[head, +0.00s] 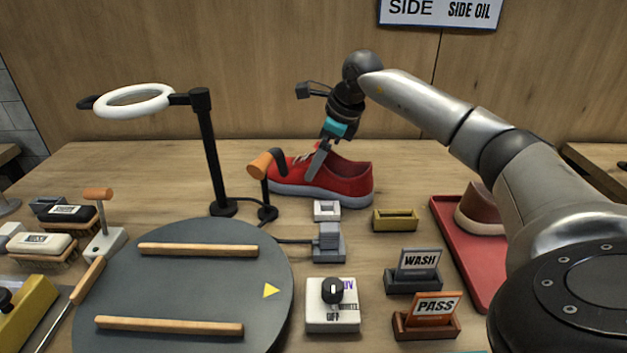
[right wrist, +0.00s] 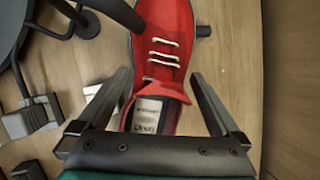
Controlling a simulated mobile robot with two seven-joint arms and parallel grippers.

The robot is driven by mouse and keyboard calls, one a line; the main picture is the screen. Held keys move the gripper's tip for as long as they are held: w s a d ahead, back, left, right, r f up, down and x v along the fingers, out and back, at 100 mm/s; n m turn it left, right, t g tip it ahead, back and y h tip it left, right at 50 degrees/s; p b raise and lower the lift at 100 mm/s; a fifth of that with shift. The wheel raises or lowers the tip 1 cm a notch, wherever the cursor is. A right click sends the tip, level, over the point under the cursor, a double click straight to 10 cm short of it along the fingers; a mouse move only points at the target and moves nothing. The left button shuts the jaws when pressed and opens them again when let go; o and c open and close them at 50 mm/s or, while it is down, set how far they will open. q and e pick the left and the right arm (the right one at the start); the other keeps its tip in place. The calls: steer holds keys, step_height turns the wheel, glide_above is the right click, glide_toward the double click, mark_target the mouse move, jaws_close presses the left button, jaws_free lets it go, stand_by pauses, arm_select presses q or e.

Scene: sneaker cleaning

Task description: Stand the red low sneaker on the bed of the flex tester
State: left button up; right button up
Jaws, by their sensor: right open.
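The red low sneaker (head: 345,180) stands upright on the wooden table near the back, its grey-white sole down and toe to the left. My right gripper (head: 322,165) is over it, fingers pointing down, one finger in front of its near side. In the right wrist view, the sneaker (right wrist: 164,40), with white laces and a pale printed insole, lies between the two open fingers of the gripper (right wrist: 159,80). I cannot tell whether they touch it. No part is labelled as the flex tester; a grey round plate (head: 190,287) with two wooden bars lies front left. My left gripper is out of view.
A black lamp post (head: 210,155) and an orange-tipped stand (head: 263,180) rise left of the sneaker. WASH (head: 418,262) and PASS (head: 435,307) signs and a control box (head: 333,315) stand in front. A red tray (head: 455,225) holds a brown shoe (head: 480,212).

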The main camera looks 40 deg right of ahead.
steer(key=shift+f, duration=0.1)
steer(key=shift+c, duration=0.4)
steer(key=shift+w, duration=0.1)
jaws_close()
stand_by(0.3)
